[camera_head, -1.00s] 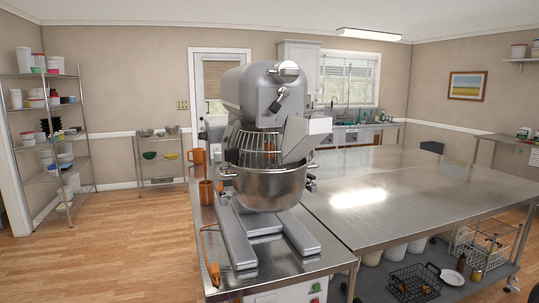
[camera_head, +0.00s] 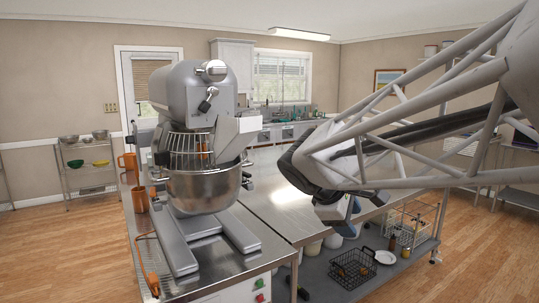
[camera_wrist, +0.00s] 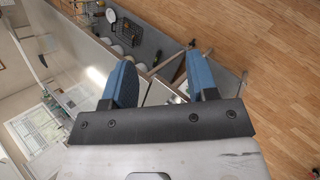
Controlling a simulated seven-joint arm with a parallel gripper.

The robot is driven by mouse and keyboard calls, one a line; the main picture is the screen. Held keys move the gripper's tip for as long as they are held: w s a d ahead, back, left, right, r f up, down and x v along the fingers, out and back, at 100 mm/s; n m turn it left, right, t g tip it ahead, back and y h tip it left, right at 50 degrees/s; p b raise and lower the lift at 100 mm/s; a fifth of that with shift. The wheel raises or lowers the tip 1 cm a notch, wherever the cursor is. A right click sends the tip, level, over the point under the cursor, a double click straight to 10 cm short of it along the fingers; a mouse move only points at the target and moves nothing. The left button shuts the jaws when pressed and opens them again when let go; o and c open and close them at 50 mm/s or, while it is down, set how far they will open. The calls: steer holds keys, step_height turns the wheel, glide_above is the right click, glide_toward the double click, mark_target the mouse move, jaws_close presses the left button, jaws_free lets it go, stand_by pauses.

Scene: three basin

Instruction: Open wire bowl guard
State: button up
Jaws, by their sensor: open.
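The grey stand mixer (camera_head: 197,95) stands on the left metal counter in the head view. Its wire bowl guard (camera_head: 184,146) forms a cage above the steel bowl (camera_head: 205,188) and appears closed across the front. A grey chute (camera_head: 232,137) is on the guard's right side. My gripper (camera_head: 336,212) hangs at the end of my arm, to the right of the mixer and well apart from it. In the wrist view, my gripper's two blue fingers (camera_wrist: 163,78) are spread with nothing between them. The mixer is not clearly visible there.
A long metal table (camera_head: 270,205) stretches behind and right. Its lower shelf holds a black wire basket (camera_head: 353,268), a white plate (camera_head: 385,257) and a white wire basket (camera_head: 410,222).

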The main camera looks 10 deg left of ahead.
steer(key=w+a+r+n+t+h, duration=0.1)
steer(key=w+a+r+n+t, duration=0.2)
steer(key=a, duration=0.4)
steer(key=w+a+n, duration=0.3)
steer(key=w+a, duration=0.2)
steer(key=a, duration=0.3)
steer(key=n+t+y, duration=0.2)
steer(key=n+t, duration=0.8)
steer(key=n, duration=0.2)
glide_toward(156, 159)
steer(key=shift+x, duration=1)
steer(key=shift+a+r, duration=0.1)
steer(key=shift+r, duration=0.05)
steer(key=shift+x, duration=3.95)
steer(key=shift+c, duration=0.3)
jaws_close()
